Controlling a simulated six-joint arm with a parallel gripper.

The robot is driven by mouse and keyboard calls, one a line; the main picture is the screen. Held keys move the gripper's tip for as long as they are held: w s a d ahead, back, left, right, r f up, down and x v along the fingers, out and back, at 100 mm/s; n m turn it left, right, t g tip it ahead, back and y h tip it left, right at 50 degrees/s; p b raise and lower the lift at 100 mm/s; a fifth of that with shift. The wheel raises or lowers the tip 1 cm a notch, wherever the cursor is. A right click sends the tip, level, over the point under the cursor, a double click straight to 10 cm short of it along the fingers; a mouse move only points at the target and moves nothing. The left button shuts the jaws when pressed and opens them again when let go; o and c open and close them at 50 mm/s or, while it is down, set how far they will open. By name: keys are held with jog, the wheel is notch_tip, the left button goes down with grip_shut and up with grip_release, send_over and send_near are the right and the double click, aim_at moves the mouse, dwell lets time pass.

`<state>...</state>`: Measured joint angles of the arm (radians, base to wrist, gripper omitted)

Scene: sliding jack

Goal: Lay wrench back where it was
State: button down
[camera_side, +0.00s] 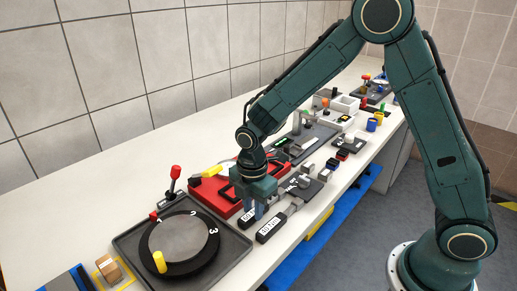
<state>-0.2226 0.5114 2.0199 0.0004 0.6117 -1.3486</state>
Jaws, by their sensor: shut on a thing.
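Two wrenches with black, white-labelled handles lie side by side at the table's front edge. My gripper (253,210) points down and is shut on the left wrench (247,219), just behind its label. The gripper hides part of that wrench, and I cannot tell whether it touches the surface below. The right wrench (270,229) lies just beside the gripper, with its grey shaft running back to the right. The labels are too small to read surely.
A dark tray with a numbered round dial (182,240) is close at the left. A red box (229,186) stands directly behind the gripper. A dark grey block (303,186) is at the right. Several small fixtures fill the table further back. Bare white table (60,215) lies at the back left.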

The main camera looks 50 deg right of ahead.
jog(key=shift+f, duration=0.15)
jog(key=c, duration=1.2)
grip_release()
notch_tip(320, 180, up, 12)
jog(key=shift+r, duration=0.2)
